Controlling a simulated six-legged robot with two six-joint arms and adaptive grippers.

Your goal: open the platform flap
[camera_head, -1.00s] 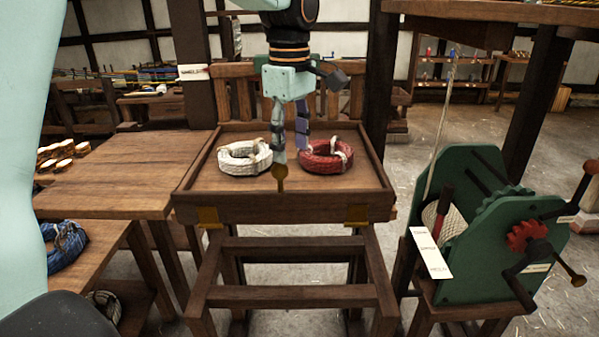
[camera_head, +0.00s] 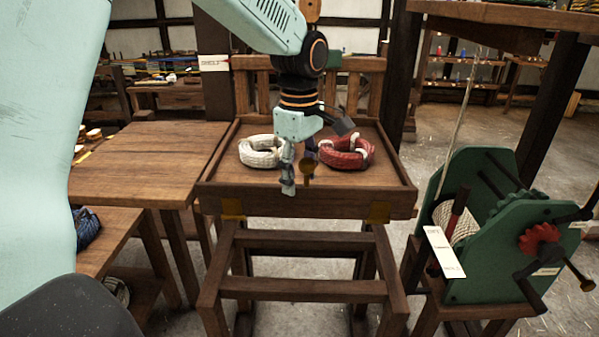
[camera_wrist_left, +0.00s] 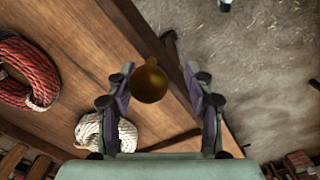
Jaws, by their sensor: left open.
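The platform (camera_head: 280,188) is a wooden tray on a trestle. Its front board, the flap (camera_head: 268,202), stands upright and closed, with brass hinges (camera_head: 233,208) along its lower edge. A round brass knob (camera_head: 307,168) rises at the middle of the flap. My left gripper (camera_head: 298,176) is open at the knob, pointing down. In the left wrist view, the knob (camera_wrist_left: 149,84) lies between the spread fingers, nearer the left one, with no clear contact. The flap's top edge (camera_wrist_left: 180,70) runs beneath. My right gripper is not in view.
A white rope coil (camera_head: 259,152) and a red rope coil (camera_head: 346,152) lie in the tray, behind the gripper. A wooden table (camera_head: 140,165) adjoins at left. A green winch (camera_head: 490,235) with a red gear stands at right. The floor between is clear.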

